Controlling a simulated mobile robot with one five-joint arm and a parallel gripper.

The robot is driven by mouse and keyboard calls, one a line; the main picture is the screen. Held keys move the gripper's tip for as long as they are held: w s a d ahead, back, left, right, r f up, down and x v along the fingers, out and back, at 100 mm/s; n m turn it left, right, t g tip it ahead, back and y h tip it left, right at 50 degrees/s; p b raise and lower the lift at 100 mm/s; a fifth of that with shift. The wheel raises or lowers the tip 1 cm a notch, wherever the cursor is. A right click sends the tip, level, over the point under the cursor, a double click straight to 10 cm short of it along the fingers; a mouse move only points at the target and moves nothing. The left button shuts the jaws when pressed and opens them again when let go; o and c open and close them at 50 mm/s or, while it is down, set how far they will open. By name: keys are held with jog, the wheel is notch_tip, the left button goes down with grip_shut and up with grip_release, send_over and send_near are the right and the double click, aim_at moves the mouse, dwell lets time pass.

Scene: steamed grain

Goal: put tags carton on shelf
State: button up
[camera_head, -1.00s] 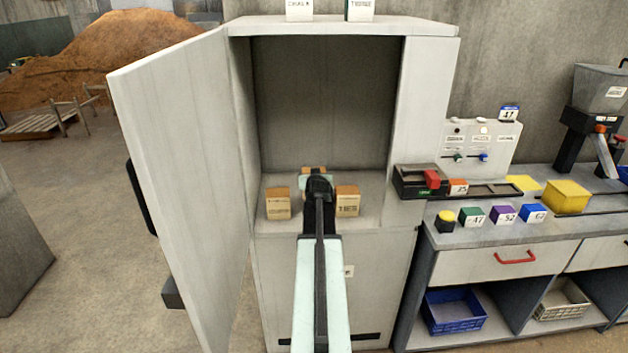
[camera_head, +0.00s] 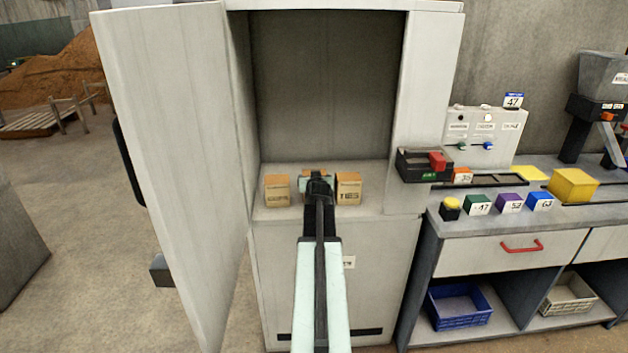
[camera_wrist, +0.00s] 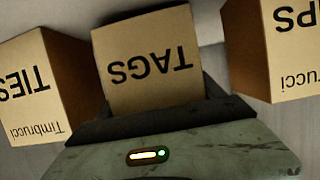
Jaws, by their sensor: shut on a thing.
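The tags carton (camera_wrist: 148,60) is a brown box with "TAGS" printed on it, upside down in the wrist view. My gripper (camera_wrist: 155,112) is shut on it. In the head view my gripper (camera_head: 318,186) is inside the open cabinet, over the shelf (camera_head: 285,210), and hides most of the carton. The tags carton is between a ties carton (camera_head: 348,189) on the right and another brown carton (camera_head: 277,190) on the left. I cannot tell whether its base touches the shelf.
In the wrist view the ties carton (camera_wrist: 40,85) is close on the left and the other carton (camera_wrist: 275,50), lettering ending in "PS", on the right. The cabinet door (camera_head: 175,170) stands open at left. A workbench (camera_head: 480,240) stands at right.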

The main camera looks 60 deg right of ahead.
jog(key=shift+f+b, duration=0.55)
jog(key=o, duration=1.9)
